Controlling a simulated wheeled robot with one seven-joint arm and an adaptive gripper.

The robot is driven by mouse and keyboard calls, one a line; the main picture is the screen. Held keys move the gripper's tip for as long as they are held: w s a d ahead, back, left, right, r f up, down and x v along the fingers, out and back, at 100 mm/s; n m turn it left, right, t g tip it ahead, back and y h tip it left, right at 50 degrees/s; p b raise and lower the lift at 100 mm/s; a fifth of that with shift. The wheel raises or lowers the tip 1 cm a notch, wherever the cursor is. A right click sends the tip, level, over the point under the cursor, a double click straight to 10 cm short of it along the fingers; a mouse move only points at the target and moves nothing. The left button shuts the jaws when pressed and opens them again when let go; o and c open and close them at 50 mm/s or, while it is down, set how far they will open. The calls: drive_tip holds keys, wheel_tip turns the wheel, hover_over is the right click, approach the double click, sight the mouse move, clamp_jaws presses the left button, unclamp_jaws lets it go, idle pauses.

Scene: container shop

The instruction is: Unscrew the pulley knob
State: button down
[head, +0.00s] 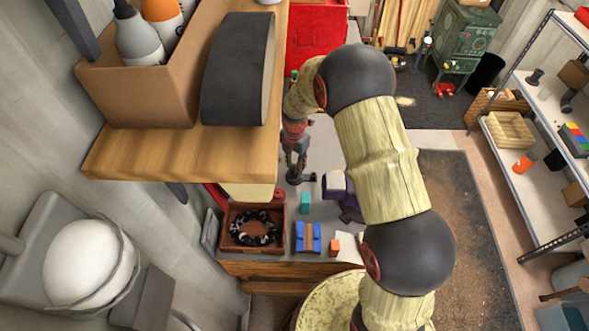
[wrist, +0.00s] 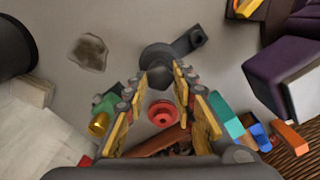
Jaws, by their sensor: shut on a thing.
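The dark grey pulley knob (wrist: 157,57) has a rounded head and stands between my fingertips in the wrist view. A flat dark arm with a hole (wrist: 190,41) reaches from it to the upper right. My gripper (wrist: 160,76) is shut on the knob, its yellow pads on either side. In the head view my gripper (head: 295,158) points down over the workbench, and a dark base (head: 298,179) shows just under it. The contact itself is partly hidden by the fingers.
A red round piece (wrist: 163,113) shows between my fingers, lower down. A brown tray (head: 230,244) with a dark beaded ring, a teal block (head: 305,203), a blue clamp-like piece (head: 308,238) and an orange block (head: 334,247) lie nearby. A wooden shelf (head: 150,160) overhangs on the left.

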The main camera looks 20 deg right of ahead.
drive_tip(key=shift+w+n, duration=0.1)
drive_tip(key=shift+n, duration=0.3)
drive_tip(key=c, duration=1.4)
unclamp_jaws()
drive_tip(key=shift+c, duration=0.9)
